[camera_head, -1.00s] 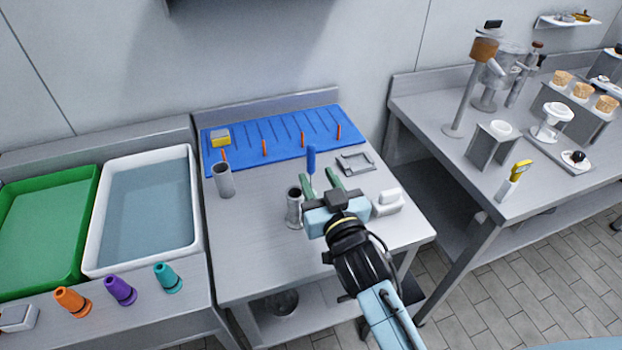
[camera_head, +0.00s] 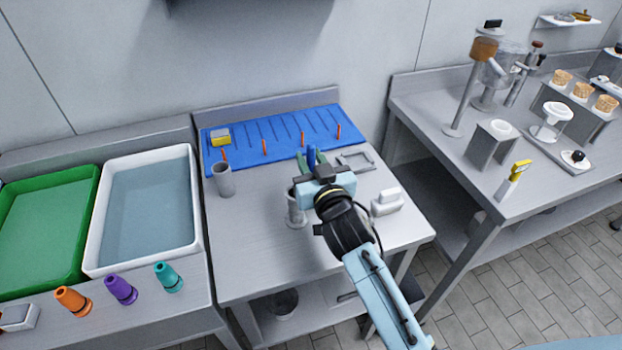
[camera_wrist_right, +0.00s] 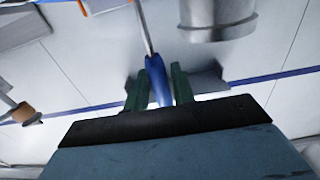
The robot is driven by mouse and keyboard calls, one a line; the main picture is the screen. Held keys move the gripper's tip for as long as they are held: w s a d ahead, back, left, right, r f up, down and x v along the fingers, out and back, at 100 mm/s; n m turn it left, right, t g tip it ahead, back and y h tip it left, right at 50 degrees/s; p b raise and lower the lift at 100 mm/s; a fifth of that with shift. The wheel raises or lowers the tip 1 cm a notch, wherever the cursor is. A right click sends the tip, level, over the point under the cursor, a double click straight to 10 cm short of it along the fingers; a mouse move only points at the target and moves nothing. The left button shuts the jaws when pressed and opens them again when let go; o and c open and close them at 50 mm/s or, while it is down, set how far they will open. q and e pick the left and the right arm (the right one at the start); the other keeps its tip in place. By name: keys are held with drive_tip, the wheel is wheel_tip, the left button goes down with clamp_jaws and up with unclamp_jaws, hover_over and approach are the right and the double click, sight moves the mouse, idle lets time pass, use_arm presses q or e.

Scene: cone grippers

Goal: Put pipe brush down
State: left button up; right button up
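The pipe brush has a blue handle (camera_head: 311,156), which shows between the fingertips of my right gripper (camera_head: 312,160) above the middle table. In the right wrist view the blue handle (camera_wrist_right: 157,78) lies between the two dark green fingers (camera_wrist_right: 160,90), which look closed against its sides. A thin pale stem (camera_wrist_right: 145,30) runs from the handle toward the top edge. The brush's far end is hidden in the head view and out of frame in the wrist view, so I cannot tell whether it touches anything. My left gripper is not in view.
A grey pipe (camera_head: 296,208) stands close left of my right gripper, another pipe (camera_head: 223,180) farther left. A blue mat (camera_head: 285,125) with orange pegs lies behind. A metal frame (camera_head: 356,161) and a white object (camera_head: 387,201) are to the right. The table front is partly clear.

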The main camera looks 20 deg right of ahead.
clamp_jaws()
